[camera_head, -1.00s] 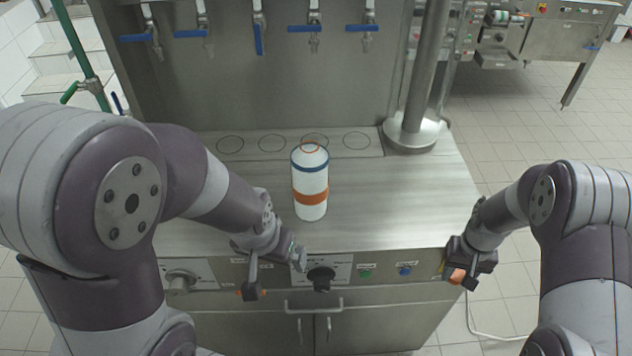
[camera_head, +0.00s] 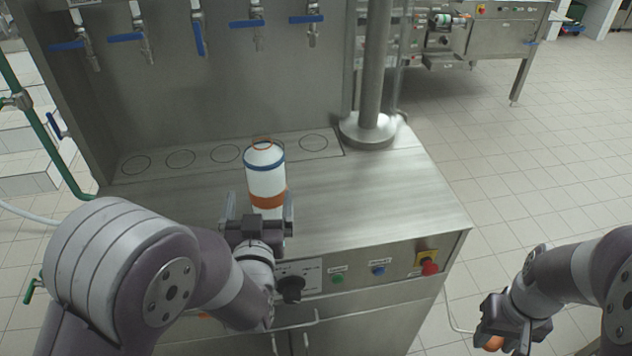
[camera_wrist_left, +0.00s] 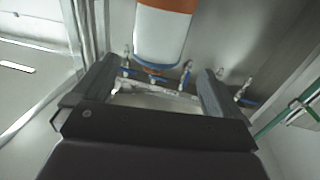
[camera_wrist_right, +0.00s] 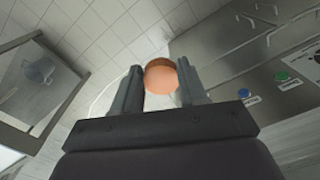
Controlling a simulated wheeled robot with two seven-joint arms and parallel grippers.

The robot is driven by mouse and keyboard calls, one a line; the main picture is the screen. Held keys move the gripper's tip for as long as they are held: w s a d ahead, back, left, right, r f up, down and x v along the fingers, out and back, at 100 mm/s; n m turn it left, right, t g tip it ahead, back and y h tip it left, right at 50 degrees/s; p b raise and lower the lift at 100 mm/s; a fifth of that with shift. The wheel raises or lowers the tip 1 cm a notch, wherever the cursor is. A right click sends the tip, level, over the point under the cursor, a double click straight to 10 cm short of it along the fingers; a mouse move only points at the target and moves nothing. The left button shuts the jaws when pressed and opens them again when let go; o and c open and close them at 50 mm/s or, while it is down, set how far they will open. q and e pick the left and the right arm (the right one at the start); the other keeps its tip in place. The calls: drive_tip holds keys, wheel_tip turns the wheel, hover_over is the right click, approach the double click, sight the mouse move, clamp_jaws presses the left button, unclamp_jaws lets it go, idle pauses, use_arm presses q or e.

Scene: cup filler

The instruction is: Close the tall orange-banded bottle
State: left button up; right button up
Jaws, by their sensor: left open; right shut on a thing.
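The tall white bottle (camera_head: 265,172) with an orange band and a blue band stands upright on the steel counter. Its orange-rimmed top shows no cap on it. My left gripper (camera_head: 257,208) is open, with its fingers on either side of the bottle's lower part. The bottle also shows beyond the open fingers in the left wrist view (camera_wrist_left: 163,38). My right gripper (camera_head: 490,318) is away from the counter, at the lower right, above the floor. It is shut on a round orange cap (camera_wrist_right: 161,77), which sits between its fingertips.
The steel counter (camera_head: 370,190) is clear right of the bottle. A row of marked circles (camera_head: 180,158) lies behind it, under blue-handled taps (camera_head: 197,34). A thick post (camera_head: 372,70) stands at the back right. A red button (camera_head: 429,268) is on the front panel.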

sight(262, 177)
use_arm(q)
drive_tip(key=w, duration=0.4)
drive_tip(key=w+p, duration=0.1)
drive_tip(key=w, duration=0.1)
drive_tip(key=shift+w+a, duration=0.1)
drive_tip(key=shift+a, duration=0.25)
use_arm(e)
drive_tip(key=shift+w+r, duration=0.15)
drive_tip(key=shift+r, duration=0.45)
use_arm(q)
drive_tip(key=shift+w, duration=0.15)
use_arm(e)
drive_tip(key=shift+r, duration=0.15)
use_arm(q)
drive_tip(key=w+p, duration=0.1)
drive_tip(key=w, duration=0.3)
drive_tip(key=shift+a+f+p, duration=0.1)
drive_tip(key=shift+a+p, duration=0.1)
drive_tip(key=shift+p, duration=0.15)
use_arm(e)
drive_tip(key=shift+r, duration=0.7)
use_arm(q)
drive_tip(key=shift+w, duration=0.5)
drive_tip(key=shift+s, duration=0.1)
